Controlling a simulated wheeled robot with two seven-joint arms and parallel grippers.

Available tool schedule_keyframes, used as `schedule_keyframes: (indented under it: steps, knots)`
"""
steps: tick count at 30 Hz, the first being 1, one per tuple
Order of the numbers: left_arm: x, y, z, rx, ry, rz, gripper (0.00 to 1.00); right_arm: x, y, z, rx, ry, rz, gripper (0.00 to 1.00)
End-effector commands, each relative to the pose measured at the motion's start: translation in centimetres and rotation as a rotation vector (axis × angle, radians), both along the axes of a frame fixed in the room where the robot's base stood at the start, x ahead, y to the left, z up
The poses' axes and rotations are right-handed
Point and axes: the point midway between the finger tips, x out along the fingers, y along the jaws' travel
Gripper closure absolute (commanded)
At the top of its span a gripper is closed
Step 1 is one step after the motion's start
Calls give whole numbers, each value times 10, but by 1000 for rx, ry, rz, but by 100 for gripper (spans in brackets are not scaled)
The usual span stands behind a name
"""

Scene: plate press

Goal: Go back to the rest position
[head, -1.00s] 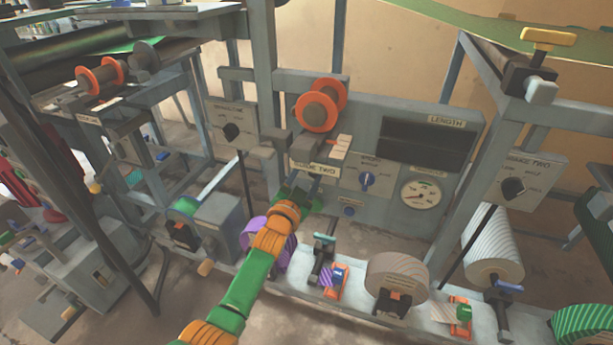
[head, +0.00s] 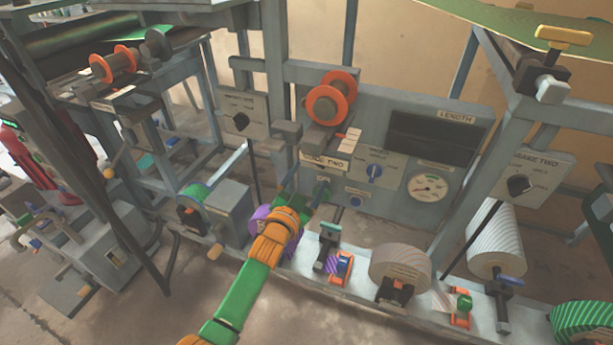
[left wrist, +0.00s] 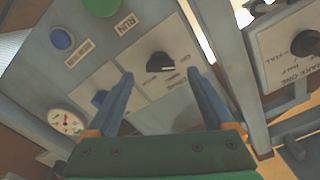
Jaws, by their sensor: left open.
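My left gripper (head: 322,198) is in front of the lower left of the grey control panel (head: 444,221), on a green and orange arm. In the left wrist view its two blue-grey fingers (left wrist: 160,76) stand apart with nothing between them. A black knob (left wrist: 160,62) on a pale plate shows beyond the gap, apart from the fingers. A blue button (left wrist: 62,38) and a green button (left wrist: 100,5) by a RUN label are farther left. My right gripper is not in view.
A purple roll (head: 261,226) lies close beside my left forearm. A striped brown roll (head: 400,265) and small clamps stand on the low ledge. An orange-flanged spool (head: 332,99) sits above the gripper. Open floor (head: 290,315) shows in front.

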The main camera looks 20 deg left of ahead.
Motion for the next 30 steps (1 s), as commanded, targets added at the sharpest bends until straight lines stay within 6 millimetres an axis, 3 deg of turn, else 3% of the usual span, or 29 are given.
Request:
schedule_keyframes:
  steps: [5,17,19,20,23,24,26,27,30]
  knots:
    - [-20,1,1,0,0,0,14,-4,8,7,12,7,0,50]
    - [-22,1,0,0,-1,0,14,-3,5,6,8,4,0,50]
    - [-23,0,-9,-5,21,-1,14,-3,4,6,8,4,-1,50]
    - [-25,0,-20,-10,48,-2,14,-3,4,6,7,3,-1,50]
    - [-46,-3,-90,-47,222,-3,14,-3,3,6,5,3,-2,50]
    - [-62,-4,-127,-68,319,-1,14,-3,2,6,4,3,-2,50]
    - [-94,-5,-183,-99,471,10,14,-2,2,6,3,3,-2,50]
    - [-119,-5,-217,-118,568,19,14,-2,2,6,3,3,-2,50]
    - [-191,-4,-290,-157,805,53,14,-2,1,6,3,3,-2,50]
